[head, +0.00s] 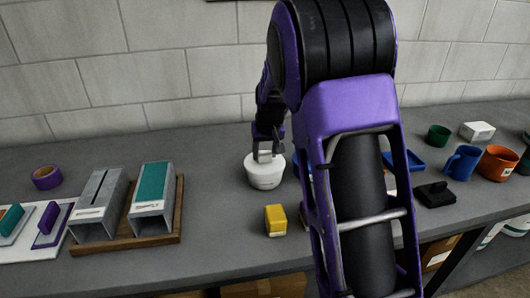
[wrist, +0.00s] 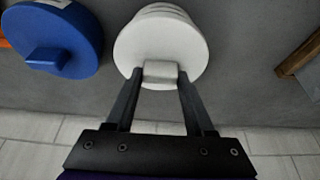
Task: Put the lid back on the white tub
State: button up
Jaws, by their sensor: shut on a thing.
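The white tub (head: 265,178) stands upright on the grey bench near the wall, left of my arm in the head view. Its round white lid (wrist: 140,45) shows from above in the wrist view, with a blocky grip in the middle of its near part. My gripper (wrist: 160,74) is shut on that grip, one finger on each side. In the head view my gripper (head: 265,152) is directly above the tub, pointing down. The lid lies over the tub, with white rims visible beyond its far edge. I cannot tell whether it is fully seated.
A round blue lid (wrist: 62,30) with a grip is beside the white one. A yellow block (head: 276,220) stands in front of the tub. A wooden tray (head: 160,238) with metal duct pieces is at left. Mugs, a green cup (head: 438,135) and a black object (head: 435,194) are at right.

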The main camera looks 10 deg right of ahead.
jog(key=o, duration=1.6)
jog(key=shift+r, duration=0.1)
jog(key=shift+r+p, duration=2.1)
jog(key=shift+r, duration=1.35)
grip_shut()
